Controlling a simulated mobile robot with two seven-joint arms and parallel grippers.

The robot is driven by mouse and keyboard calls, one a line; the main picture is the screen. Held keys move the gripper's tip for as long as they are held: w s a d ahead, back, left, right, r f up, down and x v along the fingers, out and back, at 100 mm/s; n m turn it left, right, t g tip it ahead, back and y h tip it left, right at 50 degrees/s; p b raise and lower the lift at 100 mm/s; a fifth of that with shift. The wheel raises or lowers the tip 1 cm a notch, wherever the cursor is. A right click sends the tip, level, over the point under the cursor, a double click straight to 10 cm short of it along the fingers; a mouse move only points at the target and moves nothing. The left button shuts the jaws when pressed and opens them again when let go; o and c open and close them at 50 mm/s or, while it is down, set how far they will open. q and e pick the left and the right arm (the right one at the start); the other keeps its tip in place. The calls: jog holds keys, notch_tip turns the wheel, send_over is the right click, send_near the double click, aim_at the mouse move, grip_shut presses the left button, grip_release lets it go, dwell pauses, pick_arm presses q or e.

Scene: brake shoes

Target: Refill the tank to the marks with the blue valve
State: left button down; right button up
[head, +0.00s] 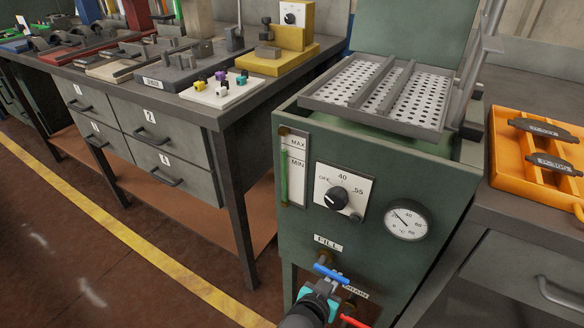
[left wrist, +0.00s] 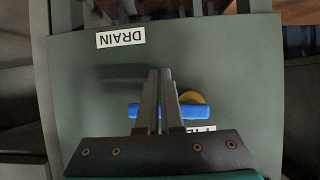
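The green tank (head: 385,175) has a sight tube (head: 284,178) beside MAX and MIN labels (head: 297,152). Green liquid shows in the tube, with its top seemingly between the two labels. The blue valve (head: 331,273) is under the FILL label, on a brass fitting. My left gripper (head: 321,287) is right at the blue valve. In the left wrist view its fingers (left wrist: 160,100) are together, with nothing visible between them. The blue handle (left wrist: 148,111) crosses behind them and sticks out on both sides; contact is unclear. My right gripper is not in view.
A red handle (head: 353,321) is close below, near the DRAIN label (head: 356,292). The tank front carries a dial knob (head: 335,198) and a round gauge (head: 407,220). A perforated tray (head: 375,100) tops it. An orange tray (head: 505,165) with brake shoes stands right.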

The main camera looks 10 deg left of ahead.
pick_arm(q)
jog(key=shift+w+r, duration=0.1)
jog(key=shift+r, duration=0.25)
jog(key=s+a+f+p, duration=0.1)
jog(key=s+a+f, duration=0.1)
jog(key=s, duration=0.5)
jog(key=shift+s+a+f, duration=0.2)
jog(key=shift+s+a, duration=0.05)
jog(key=shift+s, duration=0.15)
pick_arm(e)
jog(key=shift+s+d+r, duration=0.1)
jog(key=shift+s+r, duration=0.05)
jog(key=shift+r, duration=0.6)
